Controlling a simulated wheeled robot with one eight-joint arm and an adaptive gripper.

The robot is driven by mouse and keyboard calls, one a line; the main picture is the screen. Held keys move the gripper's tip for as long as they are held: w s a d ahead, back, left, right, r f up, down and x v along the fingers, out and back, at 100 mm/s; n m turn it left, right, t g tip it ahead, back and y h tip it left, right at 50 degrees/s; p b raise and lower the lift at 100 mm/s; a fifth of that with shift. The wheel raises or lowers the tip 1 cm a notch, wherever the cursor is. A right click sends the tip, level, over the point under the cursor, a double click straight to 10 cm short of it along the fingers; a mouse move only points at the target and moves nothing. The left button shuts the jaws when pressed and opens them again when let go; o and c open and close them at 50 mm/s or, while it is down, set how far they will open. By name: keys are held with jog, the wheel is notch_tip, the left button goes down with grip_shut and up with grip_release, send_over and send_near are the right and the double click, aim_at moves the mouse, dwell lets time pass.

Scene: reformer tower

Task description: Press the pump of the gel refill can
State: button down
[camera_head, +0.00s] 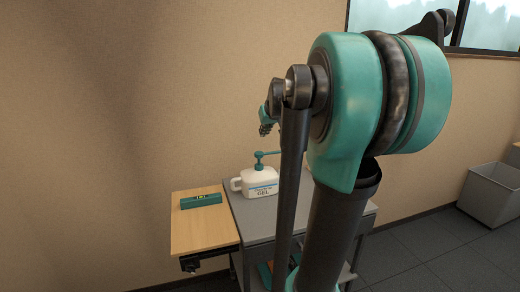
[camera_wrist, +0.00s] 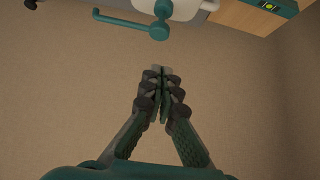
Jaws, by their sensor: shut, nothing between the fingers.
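The gel refill can (camera_head: 261,184) is white with a "GEL" label and a handle on its left. It stands upright on the grey cart top. Its teal pump (camera_head: 259,158) rises from the top, with a spout pointing right. In the wrist view the pump (camera_wrist: 159,31) shows at the top edge, its spout reaching left, with part of the white can (camera_wrist: 186,9) behind it. My gripper (camera_head: 264,131) is above the pump, apart from it. In the wrist view my gripper (camera_wrist: 160,72) is shut and empty, just below the pump in the picture.
A teal spirit level (camera_head: 200,201) lies on the wooden side board (camera_head: 202,232), left of the can. The grey cart top (camera_head: 250,219) is partly hidden by my arm. A plain wall stands behind. A grey bin (camera_head: 490,197) stands on the floor at right.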

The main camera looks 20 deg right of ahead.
jog(key=shift+w+d+r, duration=0.3)
jog(key=shift+w+r, duration=0.15)
jog(key=shift+r, duration=0.2)
jog(key=shift+w+f, duration=0.1)
send_over(260, 154)
jog(key=f, duration=0.6)
jog(key=shift+s+f, duration=0.2)
jog(key=shift+f, duration=0.2)
notch_tip(260, 154, down, 3)
jog(key=shift+w+f, duration=0.1)
jog(key=shift+f, duration=0.65)
